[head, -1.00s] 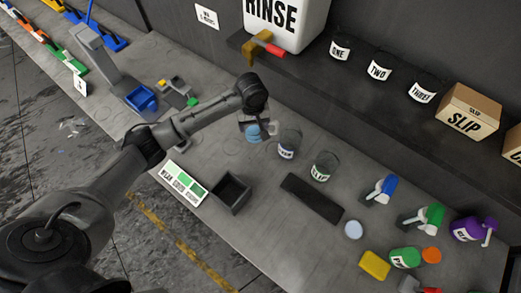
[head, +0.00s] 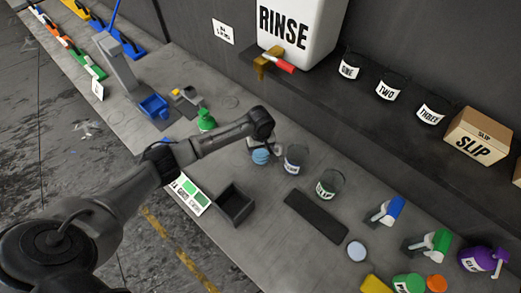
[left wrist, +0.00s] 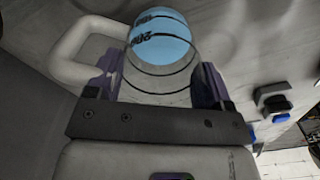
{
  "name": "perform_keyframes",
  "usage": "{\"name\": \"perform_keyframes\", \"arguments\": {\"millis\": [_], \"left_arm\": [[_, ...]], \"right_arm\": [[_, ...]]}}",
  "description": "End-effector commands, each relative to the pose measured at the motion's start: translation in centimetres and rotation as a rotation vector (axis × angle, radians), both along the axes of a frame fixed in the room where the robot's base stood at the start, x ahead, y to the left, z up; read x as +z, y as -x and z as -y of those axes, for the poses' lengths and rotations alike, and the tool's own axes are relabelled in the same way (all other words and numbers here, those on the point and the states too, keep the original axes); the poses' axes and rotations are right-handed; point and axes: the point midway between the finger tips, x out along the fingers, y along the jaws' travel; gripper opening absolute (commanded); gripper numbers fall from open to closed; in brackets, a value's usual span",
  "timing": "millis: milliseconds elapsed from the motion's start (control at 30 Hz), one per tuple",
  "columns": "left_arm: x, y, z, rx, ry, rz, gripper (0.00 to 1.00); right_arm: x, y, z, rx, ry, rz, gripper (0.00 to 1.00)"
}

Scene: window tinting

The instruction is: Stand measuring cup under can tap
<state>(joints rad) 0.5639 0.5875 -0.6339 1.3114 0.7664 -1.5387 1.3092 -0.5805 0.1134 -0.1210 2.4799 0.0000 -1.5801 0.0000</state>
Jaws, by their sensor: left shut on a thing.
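My left gripper (head: 262,148) is shut on the clear measuring cup (head: 260,157), above the bench beside the dark-lidless clear jars. In the left wrist view, the cup (left wrist: 160,42) sits between the fingers of the gripper (left wrist: 162,82). Its far end looks blue with dark markings, and a pale handle (left wrist: 75,50) shows on the left. I cannot tell whether the blue is liquid. The white can (head: 298,30), marked RINSE, stands on the back shelf. Its brass tap (head: 267,60) with a red handle (head: 284,66) overhangs the shelf's front edge. The cup is apart from the tap. My right gripper is out of view.
Two labelled clear jars (head: 295,159) (head: 328,186) stand right of the cup. A black open box (head: 236,206), a dark mat (head: 315,217) and a green bottle (head: 206,121) are on the bench. Bare bench lies below the tap.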

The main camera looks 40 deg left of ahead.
Motion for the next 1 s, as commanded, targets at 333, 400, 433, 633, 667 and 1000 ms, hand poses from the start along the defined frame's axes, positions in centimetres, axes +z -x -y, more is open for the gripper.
{"name": "perform_keyframes", "arguments": {"millis": [333, 400, 433, 633, 667, 1000], "left_arm": [[-1.7, 0.0, 0.0, 0.0, 0.0, 0.001, 0.5], [-1.8, 0.0, 0.0, 0.0, 0.0, 0.001, 0.5], [-1.8, 0.0, 0.0, 0.0, 0.0, 0.001, 0.5], [-2.1, 0.0, 0.0, 0.0, -0.001, 0.001, 0.83], [-2.1, 0.0, 0.0, 0.0, -0.001, 0.001, 0.86], [-2.0, 0.0, 0.0, 0.0, -0.001, 0.001, 1.0]], "right_arm": [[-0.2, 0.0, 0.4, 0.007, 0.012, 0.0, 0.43], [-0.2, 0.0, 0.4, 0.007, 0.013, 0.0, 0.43], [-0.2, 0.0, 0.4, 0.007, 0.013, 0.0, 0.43], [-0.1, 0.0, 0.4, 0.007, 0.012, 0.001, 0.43], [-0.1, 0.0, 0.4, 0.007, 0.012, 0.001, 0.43], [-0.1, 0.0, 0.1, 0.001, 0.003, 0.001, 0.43]]}}
